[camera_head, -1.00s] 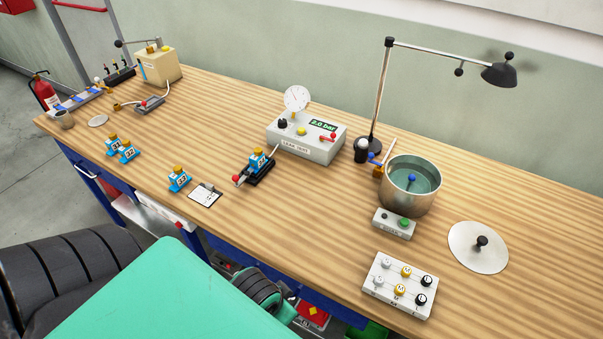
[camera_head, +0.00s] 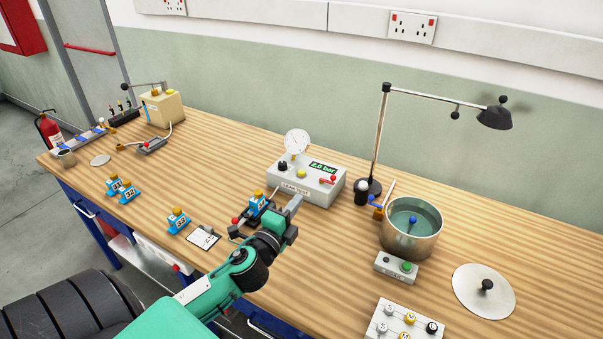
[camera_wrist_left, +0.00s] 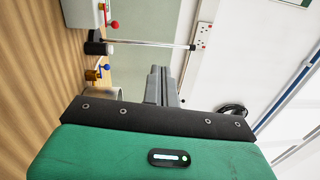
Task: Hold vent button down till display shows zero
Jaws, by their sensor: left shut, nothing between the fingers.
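The leak test box (camera_head: 306,183) stands at the middle of the bench. Its green display (camera_head: 322,167) reads 2.0 bar. A yellow button (camera_head: 301,174) sits on its top, between a black knob (camera_head: 283,166) and a red-handled valve (camera_head: 329,180); which one is the vent button I cannot read. A round gauge (camera_head: 297,142) rises at the back. My left gripper (camera_head: 298,200) is shut and empty, in front of the box and apart from the button. Its fingers also show in the left wrist view (camera_wrist_left: 159,74). My right gripper is out of view.
A clamp holding a blue-and-orange nozzle (camera_head: 257,203) is just left of my left gripper. A water pot (camera_head: 412,232), a lamp (camera_head: 376,140) and a round lid (camera_head: 484,292) stand to the right. Loose nozzles (camera_head: 178,222) and a clipboard (camera_head: 203,237) lie to the left.

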